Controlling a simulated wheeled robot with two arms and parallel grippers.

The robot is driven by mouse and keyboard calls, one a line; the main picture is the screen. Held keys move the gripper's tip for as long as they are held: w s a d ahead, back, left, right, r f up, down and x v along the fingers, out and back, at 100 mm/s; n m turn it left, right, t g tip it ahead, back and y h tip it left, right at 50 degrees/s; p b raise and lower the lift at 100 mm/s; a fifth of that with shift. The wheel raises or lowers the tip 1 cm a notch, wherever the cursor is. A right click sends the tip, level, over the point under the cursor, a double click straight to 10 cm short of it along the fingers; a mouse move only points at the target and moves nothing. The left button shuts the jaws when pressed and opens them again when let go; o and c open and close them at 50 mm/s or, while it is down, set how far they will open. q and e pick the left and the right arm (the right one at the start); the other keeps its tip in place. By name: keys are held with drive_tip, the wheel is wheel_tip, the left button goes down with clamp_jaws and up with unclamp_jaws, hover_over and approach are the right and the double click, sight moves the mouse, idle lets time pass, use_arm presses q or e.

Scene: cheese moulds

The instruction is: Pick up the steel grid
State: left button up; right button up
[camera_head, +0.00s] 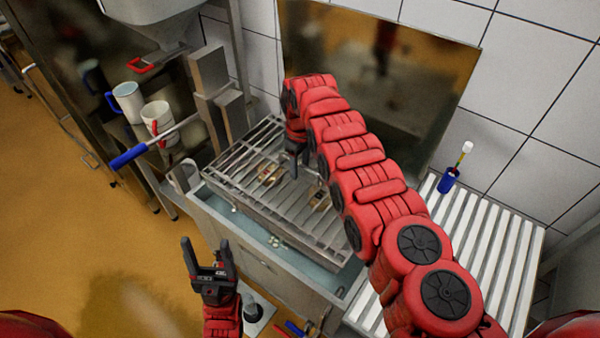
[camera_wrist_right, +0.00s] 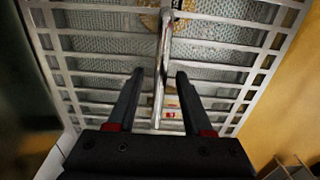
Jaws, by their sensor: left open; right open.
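The steel grid (camera_head: 236,176) is a slatted metal rack lying over a sink-like basin in the middle of the head view. It fills most of the right wrist view (camera_wrist_right: 235,43). My right gripper (camera_head: 297,168) points down over the grid's far middle part, and the arm hides some of its right side. In the right wrist view the two fingers (camera_wrist_right: 160,74) are open, with a thin steel bar (camera_wrist_right: 163,50) of the grid between them. I cannot tell whether they touch it. My left gripper (camera_head: 205,246) is open and empty, in front of the basin.
The basin (camera_head: 275,285) has a steel rim and pale contents. White mugs (camera_head: 158,118) hang at the left, near a blue-handled lever (camera_head: 128,156). A steel panel stands behind.

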clamp_jaws()
drive_tip(key=shift+w, duration=0.1)
idle(1.3)
